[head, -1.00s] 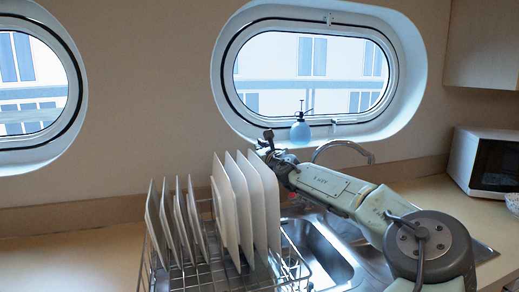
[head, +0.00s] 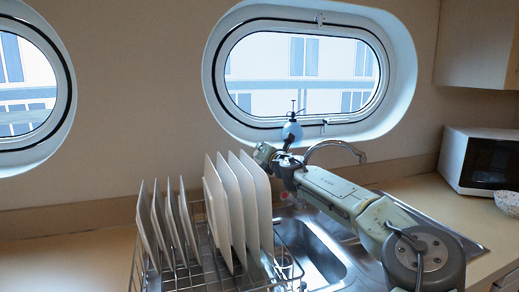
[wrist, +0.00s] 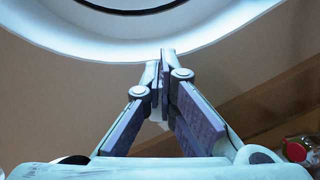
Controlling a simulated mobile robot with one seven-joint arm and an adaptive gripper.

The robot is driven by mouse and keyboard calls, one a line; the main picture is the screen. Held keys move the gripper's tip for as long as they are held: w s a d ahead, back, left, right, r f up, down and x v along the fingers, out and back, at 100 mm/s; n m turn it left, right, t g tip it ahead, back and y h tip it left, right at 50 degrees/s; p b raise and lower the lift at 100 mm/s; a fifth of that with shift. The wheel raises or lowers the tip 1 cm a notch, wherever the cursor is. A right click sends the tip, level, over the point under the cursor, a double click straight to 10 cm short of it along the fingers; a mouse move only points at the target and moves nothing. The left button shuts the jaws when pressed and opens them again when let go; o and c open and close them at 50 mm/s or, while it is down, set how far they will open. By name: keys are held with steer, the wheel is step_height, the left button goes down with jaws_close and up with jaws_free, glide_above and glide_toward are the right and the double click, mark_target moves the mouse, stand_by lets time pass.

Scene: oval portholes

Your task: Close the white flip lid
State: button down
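No white flip lid can be made out in either view. My gripper (wrist: 161,68) shows in the wrist view with its two fingertips together and nothing clearly held between them. A small pale patch shows in the gap between the fingers below the tips; I cannot tell what it is. Ahead of the fingertips is the white rim of a porthole (wrist: 205,48).
The plates stand in a wire rack (head: 205,270) beside the metal sink (head: 315,255). A microwave (head: 480,162) stands at right. A red-capped container (wrist: 298,149) shows at the wrist view's lower right.

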steer(key=shift+d+m, duration=0.15)
steer(key=shift+m, duration=0.45)
steer(key=c, duration=1.7)
jaws_free()
steer(key=shift+d, duration=0.1)
steer(key=v, duration=1.2)
